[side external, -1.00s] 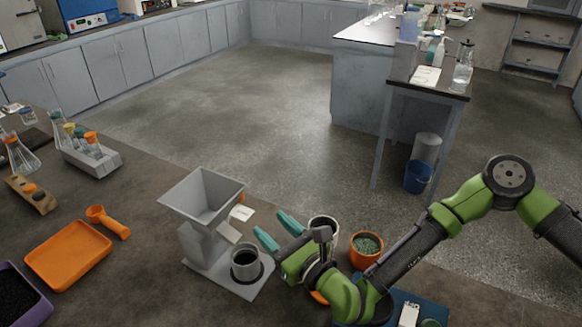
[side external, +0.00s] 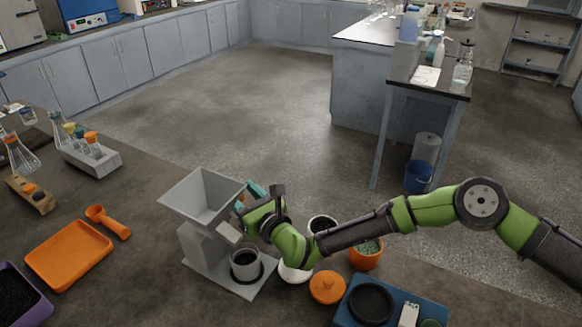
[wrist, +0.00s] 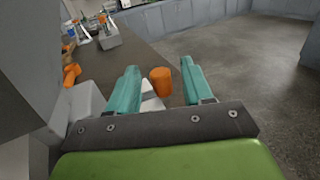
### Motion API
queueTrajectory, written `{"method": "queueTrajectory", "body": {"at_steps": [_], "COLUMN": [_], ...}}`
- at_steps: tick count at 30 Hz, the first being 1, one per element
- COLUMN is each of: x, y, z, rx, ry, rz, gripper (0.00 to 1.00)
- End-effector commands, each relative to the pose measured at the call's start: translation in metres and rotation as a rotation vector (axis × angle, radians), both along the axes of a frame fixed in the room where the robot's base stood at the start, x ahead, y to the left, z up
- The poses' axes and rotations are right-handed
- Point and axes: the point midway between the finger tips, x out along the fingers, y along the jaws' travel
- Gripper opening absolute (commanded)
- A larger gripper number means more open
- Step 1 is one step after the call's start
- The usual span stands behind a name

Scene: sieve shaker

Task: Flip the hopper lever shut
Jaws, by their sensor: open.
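In the side view the knob is mostly hidden behind my gripper. My gripper (side external: 250,195) is open beside the hopper's right side, its fingers apart. Whether a finger touches the knob cannot be told. A grey cup (side external: 245,263) with dark contents sits below the spout.
An orange lid (side external: 327,287), an orange pot (side external: 366,255) with green grains and a blue device (side external: 385,303) lie right of the hopper, near my arm. An orange tray (side external: 68,256) and scoop (side external: 107,220) lie left.

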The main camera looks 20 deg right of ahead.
Motion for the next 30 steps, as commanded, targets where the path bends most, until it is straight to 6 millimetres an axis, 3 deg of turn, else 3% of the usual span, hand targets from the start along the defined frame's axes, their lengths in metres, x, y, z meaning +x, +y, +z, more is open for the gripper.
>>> {"method": "queueTrajectory", "body": {"at_steps": [10,23,30], "x": [0.030,0.034,0.034], "y": [0.013,0.014,0.014], "z": [0.000,0.000,0.000], "rx": [0.000,0.000,0.000], "ry": [-0.002,-0.001,-0.001], "rz": [0.000,0.001,0.001], "gripper": [0.50,0.50,0.15]}}
